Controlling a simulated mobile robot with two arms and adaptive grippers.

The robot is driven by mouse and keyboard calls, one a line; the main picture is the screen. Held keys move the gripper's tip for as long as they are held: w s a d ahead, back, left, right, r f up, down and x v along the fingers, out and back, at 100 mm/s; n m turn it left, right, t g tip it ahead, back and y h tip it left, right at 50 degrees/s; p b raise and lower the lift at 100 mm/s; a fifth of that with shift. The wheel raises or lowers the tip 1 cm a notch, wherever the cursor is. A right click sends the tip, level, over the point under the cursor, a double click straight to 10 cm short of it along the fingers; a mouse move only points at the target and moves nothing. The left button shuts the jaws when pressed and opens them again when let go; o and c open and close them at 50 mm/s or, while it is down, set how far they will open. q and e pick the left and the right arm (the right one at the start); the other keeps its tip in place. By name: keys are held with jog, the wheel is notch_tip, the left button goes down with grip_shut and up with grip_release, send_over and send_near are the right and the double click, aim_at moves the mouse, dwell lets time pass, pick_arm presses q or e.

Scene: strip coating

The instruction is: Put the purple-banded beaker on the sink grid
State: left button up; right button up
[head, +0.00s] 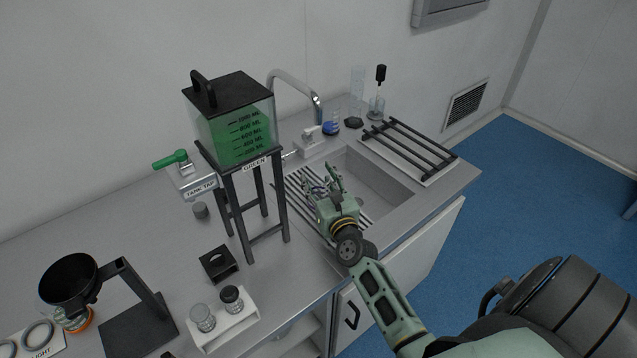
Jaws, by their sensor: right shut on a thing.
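My right gripper (324,184) is over the sink at the middle right and is shut on a small clear vessel, mostly hidden by the gripper. A faint purple tint shows at the fingers, so it looks like the purple-banded beaker (309,187). The sink grid (294,199) is a set of dark and light bars across the left part of the sink, directly below the gripper. I cannot tell whether the beaker touches the grid. My left gripper is not in view.
A green tank (235,136) on a black stand (245,219) rises left of the sink. The faucet (296,87) arches behind it. A blue-filled flask (331,124) and other glassware stand behind the sink. A barred rack (408,150) lies to the right. The open basin (378,186) is clear.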

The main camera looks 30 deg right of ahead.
jog(key=shift+r, duration=0.1)
jog(key=shift+f, duration=0.2)
jog(key=o, duration=1.3)
jog(key=shift+c, duration=0.2)
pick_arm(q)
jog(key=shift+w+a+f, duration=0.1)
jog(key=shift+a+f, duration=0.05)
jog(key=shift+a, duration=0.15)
pick_arm(e)
jog(key=shift+r, duration=0.15)
jog(key=shift+s+a, duration=0.1)
jog(key=shift+s, duration=0.15)
pick_arm(q)
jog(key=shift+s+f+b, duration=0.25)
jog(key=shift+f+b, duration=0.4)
jog(key=shift+b, duration=0.1)
pick_arm(e)
jog(key=v, duration=1.1)
jog(key=shift+s+a, duration=0.15)
jog(key=shift+s, duration=0.1)
